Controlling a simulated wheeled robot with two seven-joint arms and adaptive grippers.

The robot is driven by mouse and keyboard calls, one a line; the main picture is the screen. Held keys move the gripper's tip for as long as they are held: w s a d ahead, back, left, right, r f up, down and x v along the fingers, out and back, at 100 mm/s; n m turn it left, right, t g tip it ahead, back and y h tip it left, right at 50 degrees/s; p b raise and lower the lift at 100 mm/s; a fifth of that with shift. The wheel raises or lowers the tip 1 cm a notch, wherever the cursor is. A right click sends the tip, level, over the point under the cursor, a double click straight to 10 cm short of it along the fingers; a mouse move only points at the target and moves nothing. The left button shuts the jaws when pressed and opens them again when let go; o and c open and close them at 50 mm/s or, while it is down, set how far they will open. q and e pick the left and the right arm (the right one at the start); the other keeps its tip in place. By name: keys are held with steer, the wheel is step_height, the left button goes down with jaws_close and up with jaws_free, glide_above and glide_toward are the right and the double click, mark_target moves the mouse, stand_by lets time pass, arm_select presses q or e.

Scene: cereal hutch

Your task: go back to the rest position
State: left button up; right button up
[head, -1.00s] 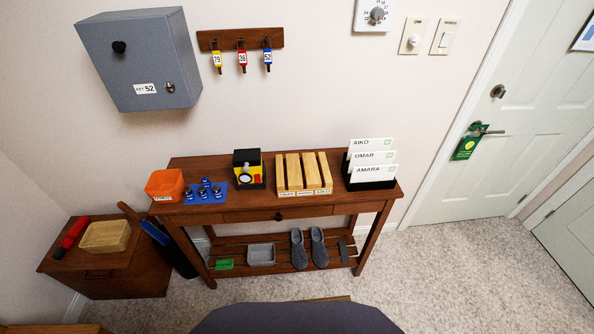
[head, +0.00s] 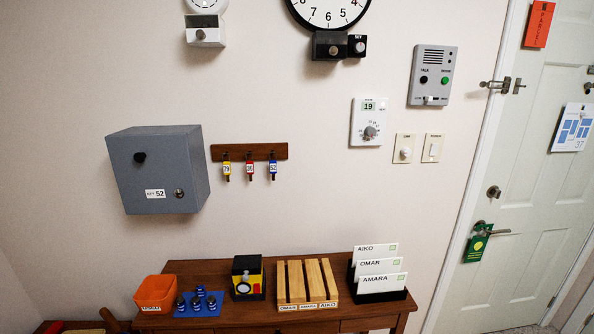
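Neither of my grippers shows in the head view, so I cannot see whether they are open or shut. Below the wall fittings stands a brown wooden console table (head: 228,269). On it are an orange bin (head: 155,292), several small dark blue items on a blue mat (head: 183,312), a black, yellow and red box (head: 248,277), a slatted wooden rack (head: 306,282) labelled OMAR, AMARA and AIKO, and a black holder with white cards (head: 380,284) bearing the same names.
A grey key cabinet (head: 160,169) marked 52 juts from the wall beside a rack of tagged keys (head: 249,152). A clock (head: 328,14), intercom (head: 433,75), thermostat (head: 368,121) and two switches hang higher. A pale door (head: 535,170) stands shut at right.

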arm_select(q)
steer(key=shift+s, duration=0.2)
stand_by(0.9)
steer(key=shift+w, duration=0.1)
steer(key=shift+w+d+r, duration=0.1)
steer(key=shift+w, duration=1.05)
